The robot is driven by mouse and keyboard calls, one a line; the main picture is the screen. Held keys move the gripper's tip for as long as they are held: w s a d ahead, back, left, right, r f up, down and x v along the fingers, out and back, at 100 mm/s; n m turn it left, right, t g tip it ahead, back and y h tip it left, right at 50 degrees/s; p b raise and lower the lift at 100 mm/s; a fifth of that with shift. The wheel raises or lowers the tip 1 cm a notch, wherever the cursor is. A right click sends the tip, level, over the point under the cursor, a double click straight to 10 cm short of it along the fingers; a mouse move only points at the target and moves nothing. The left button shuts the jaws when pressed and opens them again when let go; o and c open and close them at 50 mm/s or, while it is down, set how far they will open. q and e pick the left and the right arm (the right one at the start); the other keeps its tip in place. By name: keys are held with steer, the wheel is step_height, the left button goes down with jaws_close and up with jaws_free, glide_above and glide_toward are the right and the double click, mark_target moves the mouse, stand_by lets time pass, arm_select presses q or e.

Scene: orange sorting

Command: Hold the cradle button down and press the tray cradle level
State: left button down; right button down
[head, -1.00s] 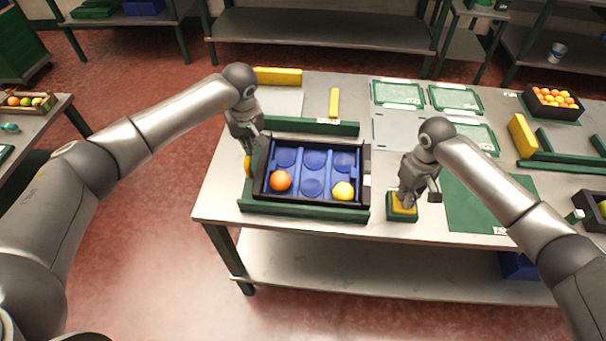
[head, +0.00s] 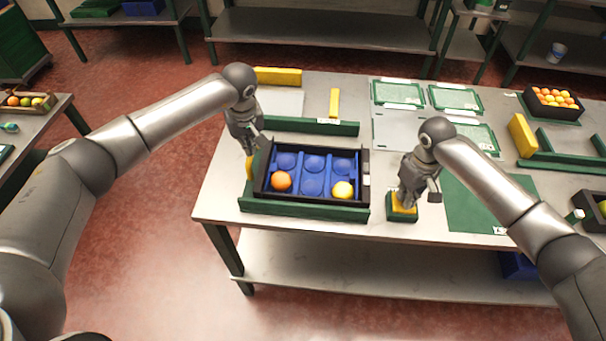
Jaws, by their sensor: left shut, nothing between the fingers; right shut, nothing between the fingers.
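The dark-framed tray (head: 367,172) with blue cups sits in the tray cradle, between green rails (head: 300,208) on the table. My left gripper (head: 256,149) is shut and empty at the tray's far left corner, just above a yellow piece (head: 250,167) on the left side; contact is unclear. My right gripper (head: 405,204) is shut, pointing down onto the yellow cradle button (head: 399,209) in its green housing (head: 402,216), partly hiding it.
Yellow blocks (head: 278,76) lie behind the tray. Green-framed panels (head: 398,93) and a green mat (head: 470,205) lie to the right. A dark crate of oranges (head: 526,101) stands far right. The tabletop strip between tray and button is bare.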

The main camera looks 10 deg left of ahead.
arm_select(q)
step_height(320, 180, up, 6)
steer(key=shift+r, duration=0.15)
stand_by(0.5)
arm_select(e)
step_height(320, 180, up, 8)
stand_by(1.1)
stand_by(0.4)
